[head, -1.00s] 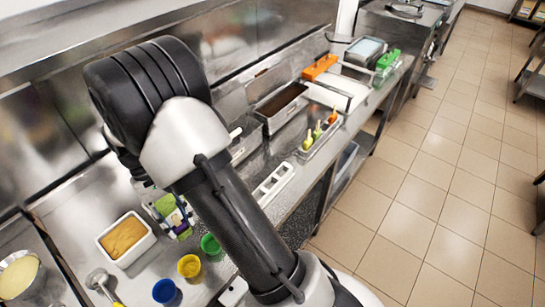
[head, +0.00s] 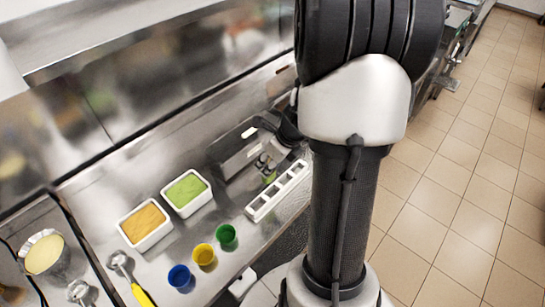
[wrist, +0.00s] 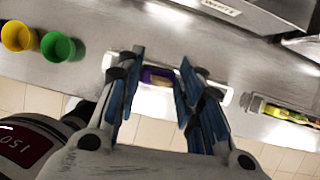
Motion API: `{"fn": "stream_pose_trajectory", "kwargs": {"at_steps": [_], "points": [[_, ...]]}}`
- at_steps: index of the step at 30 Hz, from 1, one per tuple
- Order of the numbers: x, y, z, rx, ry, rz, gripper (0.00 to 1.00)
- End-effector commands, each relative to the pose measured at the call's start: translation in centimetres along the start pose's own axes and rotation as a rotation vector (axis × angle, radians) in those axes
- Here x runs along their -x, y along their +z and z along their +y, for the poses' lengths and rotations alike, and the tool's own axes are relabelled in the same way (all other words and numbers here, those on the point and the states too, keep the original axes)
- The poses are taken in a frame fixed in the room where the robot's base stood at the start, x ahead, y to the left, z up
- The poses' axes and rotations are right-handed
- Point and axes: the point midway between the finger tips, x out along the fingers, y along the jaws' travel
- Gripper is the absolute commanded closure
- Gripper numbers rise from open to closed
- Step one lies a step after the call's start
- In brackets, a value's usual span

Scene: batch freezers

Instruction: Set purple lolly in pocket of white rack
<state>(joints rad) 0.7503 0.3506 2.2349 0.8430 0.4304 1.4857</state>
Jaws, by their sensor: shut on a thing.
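In the wrist view my gripper (wrist: 158,70) has its blue-padded fingers around the purple lolly (wrist: 158,77) and is shut on it. Only a small purple part shows between the fingers. The white rack (wrist: 218,88) lies behind and below the fingers, its middle partly hidden by them. In the head view the rack (head: 256,210) is a narrow white bar with a row of pockets on the steel counter. My gripper (head: 268,165) is just beyond its far long side there, partly hidden by my arm. I cannot tell the gap between lolly and rack.
Green (head: 227,236), yellow (head: 204,255) and blue (head: 179,277) cups stand left of the rack. White tubs with green (head: 186,190) and orange (head: 144,224) contents stand farther left. A tray with yellow-green lollies (wrist: 290,115) lies right of the rack in the wrist view.

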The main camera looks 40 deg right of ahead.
Motion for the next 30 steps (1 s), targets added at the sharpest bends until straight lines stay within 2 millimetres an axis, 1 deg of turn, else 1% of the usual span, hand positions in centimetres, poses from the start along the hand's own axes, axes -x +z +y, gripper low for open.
{"fn": "stream_pose_trajectory", "kwargs": {"at_steps": [1,3,8,21,25,30], "points": [[0.3,-0.3,-0.4,-0.04,-0.017,0.0,0.87],[0.4,-0.6,-0.6,-0.069,-0.029,0.0,0.87],[-0.2,-0.9,-0.7,-0.074,-0.031,0.0,0.87],[-3.8,-2.3,-0.7,-0.069,-0.03,0.0,0.87],[-4.5,-2.6,-0.7,-0.068,-0.029,0.0,0.87],[-4.7,-2.7,-0.7,-0.068,-0.029,0.0,0.87]]}}
